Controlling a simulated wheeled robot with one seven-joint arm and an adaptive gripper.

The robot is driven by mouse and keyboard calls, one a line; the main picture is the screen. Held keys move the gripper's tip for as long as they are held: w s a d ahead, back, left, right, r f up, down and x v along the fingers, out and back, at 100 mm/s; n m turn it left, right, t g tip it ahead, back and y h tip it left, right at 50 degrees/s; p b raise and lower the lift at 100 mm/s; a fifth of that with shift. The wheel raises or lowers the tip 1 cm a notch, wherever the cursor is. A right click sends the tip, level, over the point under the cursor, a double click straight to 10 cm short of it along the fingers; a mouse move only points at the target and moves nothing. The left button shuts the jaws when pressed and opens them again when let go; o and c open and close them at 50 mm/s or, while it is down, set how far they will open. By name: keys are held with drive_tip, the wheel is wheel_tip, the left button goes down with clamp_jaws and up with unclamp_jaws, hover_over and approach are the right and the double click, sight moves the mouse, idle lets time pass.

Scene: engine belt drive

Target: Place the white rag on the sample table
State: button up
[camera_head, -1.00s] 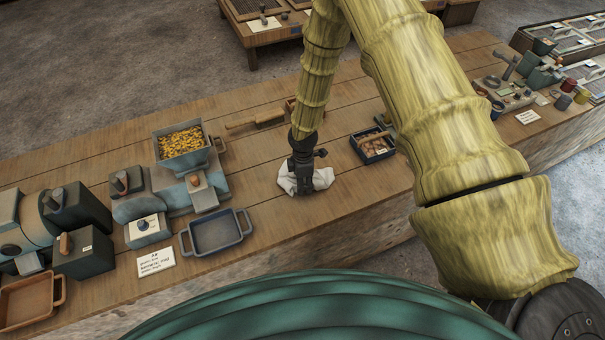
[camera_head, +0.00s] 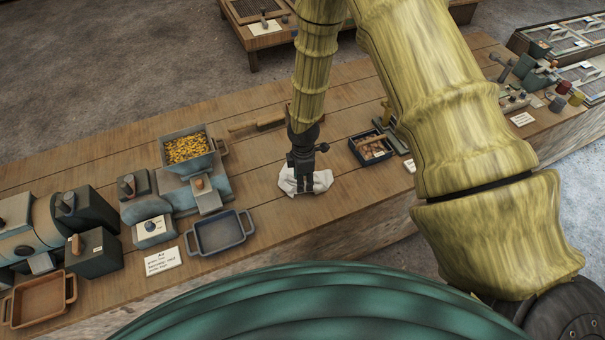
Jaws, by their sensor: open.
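The white rag (camera_head: 290,184) lies crumpled on the long wooden workbench (camera_head: 262,222), right of the blue-grey tray. My gripper (camera_head: 304,190) points down at the rag from above, with its dark fingers over the rag's middle and right part. The gripper is open. It hides part of the rag, and I cannot tell whether the fingertips touch the cloth. Which surface is the sample table is not clear from the picture.
A blue-grey tray (camera_head: 219,233) and a machine with a hopper of yellow pieces (camera_head: 187,149) stand left of the rag. A dark box (camera_head: 371,147) stands to the right. A wooden-handled tool (camera_head: 258,124) lies behind. Another wooden table (camera_head: 262,40) stands at the back.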

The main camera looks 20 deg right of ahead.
drive_tip(key=shift+w, duration=0.15)
drive_tip(key=c, duration=0.6)
drive_tip(key=shift+w, duration=0.4)
drive_tip(key=c, duration=0.3)
drive_tip(key=shift+w+r, duration=0.2)
drive_tip(key=shift+w, duration=0.95)
clamp_jaws()
wheel_tip(320, 180, down, 3)
drive_tip(key=shift+r, duration=0.1)
drive_tip(key=shift+b, duration=0.35)
drive_tip(key=shift+f+b, duration=2.45)
drive_tip(key=shift+f, duration=1.45)
